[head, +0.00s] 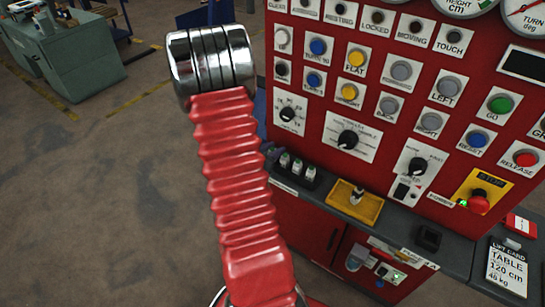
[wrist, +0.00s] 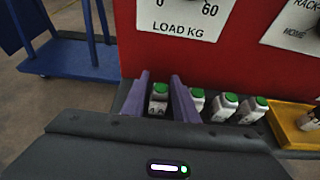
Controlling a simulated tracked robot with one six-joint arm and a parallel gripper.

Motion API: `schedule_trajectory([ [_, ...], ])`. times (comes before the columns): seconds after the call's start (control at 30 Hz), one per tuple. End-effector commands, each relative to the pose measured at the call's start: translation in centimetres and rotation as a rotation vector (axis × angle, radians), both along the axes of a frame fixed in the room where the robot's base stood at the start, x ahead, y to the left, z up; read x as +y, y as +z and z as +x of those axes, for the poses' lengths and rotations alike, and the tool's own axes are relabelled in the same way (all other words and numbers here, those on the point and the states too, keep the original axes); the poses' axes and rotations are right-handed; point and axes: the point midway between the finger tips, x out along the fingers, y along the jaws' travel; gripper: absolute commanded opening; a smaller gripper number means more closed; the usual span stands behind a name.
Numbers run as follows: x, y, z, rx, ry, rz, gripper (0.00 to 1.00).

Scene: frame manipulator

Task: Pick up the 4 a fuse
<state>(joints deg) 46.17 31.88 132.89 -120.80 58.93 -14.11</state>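Several white fuses with green tops stand in a dark rack on the grey ledge below the red panel. In the wrist view the leftmost fuse (wrist: 159,96) stands between the two purple fingers of my gripper (wrist: 160,80). Its label is partly visible but too small to read surely. The fingers are apart, and a narrow gap seems to show beside the fuse. Three more fuses stand to the right, the nearest (wrist: 197,100) just beyond the right finger. In the head view, my gripper (head: 272,152) is small at the rack's left end, beside the fuses (head: 297,165).
A yellow tray (head: 354,203) with a small item in it is right of the rack. The red panel (head: 320,25) with knobs and buttons rises behind the ledge. A red stop button (head: 479,203) is farther right. A blue cart (wrist: 75,58) stands on the floor at left.

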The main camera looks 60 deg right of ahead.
Motion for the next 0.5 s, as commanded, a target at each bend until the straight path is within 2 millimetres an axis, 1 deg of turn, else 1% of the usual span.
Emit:
schedule_trajectory([
  [0.03,-0.7,-0.3,-0.3,0.001,-0.004,0.001,0.27],
  [0.1,-1.6,-0.6,-0.4,0.000,-0.003,0.000,0.27],
  [0.2,-2.3,-1.0,-0.5,0.001,-0.003,0.000,0.27],
  [0.3,-2.6,-1.1,-0.5,0.000,-0.001,0.000,0.27],
  [0.5,-2.6,-1.0,-0.5,0.000,-0.001,0.000,0.27],
])
